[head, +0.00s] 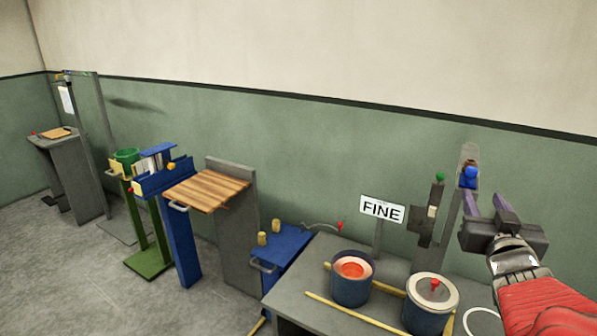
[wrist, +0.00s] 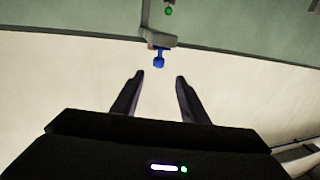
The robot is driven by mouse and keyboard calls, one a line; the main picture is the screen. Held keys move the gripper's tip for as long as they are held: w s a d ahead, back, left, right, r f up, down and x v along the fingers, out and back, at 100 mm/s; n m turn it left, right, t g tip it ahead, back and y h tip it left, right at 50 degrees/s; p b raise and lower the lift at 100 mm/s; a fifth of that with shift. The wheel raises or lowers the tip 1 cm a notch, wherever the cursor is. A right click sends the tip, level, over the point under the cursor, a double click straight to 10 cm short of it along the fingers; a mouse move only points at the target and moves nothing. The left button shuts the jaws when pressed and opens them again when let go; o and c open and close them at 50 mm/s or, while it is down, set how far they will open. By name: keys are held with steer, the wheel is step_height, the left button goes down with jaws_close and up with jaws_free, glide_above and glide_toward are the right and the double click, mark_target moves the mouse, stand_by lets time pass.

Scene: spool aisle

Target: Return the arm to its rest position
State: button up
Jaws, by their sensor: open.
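My gripper (head: 487,207) is at the right of the head view, raised above the grey bench. Its two dark purple fingers point up and are apart, with nothing between them. My red arm comes in from the lower right corner. In the wrist view my gripper (wrist: 153,80) is open and empty. A blue knob (wrist: 159,60) on a grey post shows beyond the fingertips there. The blue knob also shows in the head view (head: 471,173), close to the fingers in the picture; the gap in depth is hard to judge.
The grey bench (head: 292,298) holds a blue pot (head: 351,287) with red contents, a lidded pot (head: 431,303), a FINE sign (head: 382,210) and a post with a green knob (head: 440,177). Blue, wooden-topped and green stands line the wall leftward. The floor (head: 85,280) at left is clear.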

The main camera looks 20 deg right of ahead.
steer(key=shift+s, duration=0.1)
steer(key=w+a+f+n+g+y, duration=0.35)
steer(key=w+a+f, duration=0.35)
steer(key=a+f, duration=0.3)
steer(key=s+a+f+n+g+y, duration=0.1)
steer(key=s+a, duration=0.3)
steer(key=a, duration=0.5)
steer(key=s+a+f+n+g+y, duration=0.1)
steer(key=s+a+f+g+y, duration=0.1)
steer(key=s+a, duration=0.3)
steer(key=s+a+f+n+g+y, duration=0.1)
steer(key=s+a+g+y, duration=0.2)
steer(key=a, duration=1)
steer(key=shift+s+a+f, duration=0.15)
steer(key=shift+s+f, duration=0.05)
steer(key=shift+s, duration=1.05)
steer(key=shift+y, duration=0.25)
